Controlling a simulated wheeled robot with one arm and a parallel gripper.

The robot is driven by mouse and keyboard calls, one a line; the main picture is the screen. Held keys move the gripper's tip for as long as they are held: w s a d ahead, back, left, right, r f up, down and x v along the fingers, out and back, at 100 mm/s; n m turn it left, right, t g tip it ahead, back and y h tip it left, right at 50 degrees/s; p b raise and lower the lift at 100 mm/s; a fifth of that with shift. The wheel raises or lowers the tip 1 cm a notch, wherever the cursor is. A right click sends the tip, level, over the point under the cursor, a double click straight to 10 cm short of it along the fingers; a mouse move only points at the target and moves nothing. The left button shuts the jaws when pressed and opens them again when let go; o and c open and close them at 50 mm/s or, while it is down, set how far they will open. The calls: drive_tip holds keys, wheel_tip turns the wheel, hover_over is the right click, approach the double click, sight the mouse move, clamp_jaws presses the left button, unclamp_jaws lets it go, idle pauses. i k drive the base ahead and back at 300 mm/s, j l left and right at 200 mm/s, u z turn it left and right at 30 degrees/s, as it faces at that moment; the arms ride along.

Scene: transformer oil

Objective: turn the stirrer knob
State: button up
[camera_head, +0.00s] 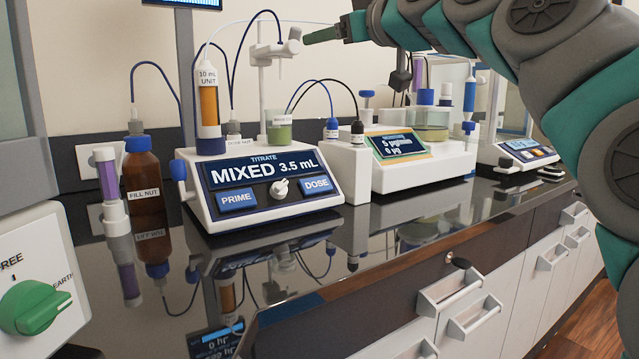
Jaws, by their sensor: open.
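The titrator (340,195) is a white box with a sloped dark panel reading "TITRATE MIXED 3.5 mL". A small light-grey knob (281,188) sits between its blue PRIME button (237,199) and DOSE button (316,186). A blue knob (178,170) sticks out on the box's left side. No label names either as the stirrer knob. My gripper (308,37) is open, high above the titrator, beside the white stand's clamp head (277,48). It is well away from both knobs. I cannot tell whether its fingertips touch the clamp head.
A beaker (279,130) with green liquid and a 10 mL burette unit (209,105) stand on the titrator. A brown bottle (143,180) is at left, near a green switch (35,306). Another instrument (440,165) stands at right. The glossy counter (330,268) is clear in front.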

sight(278, 190)
drive_tip(key=k+l, duration=0.7)
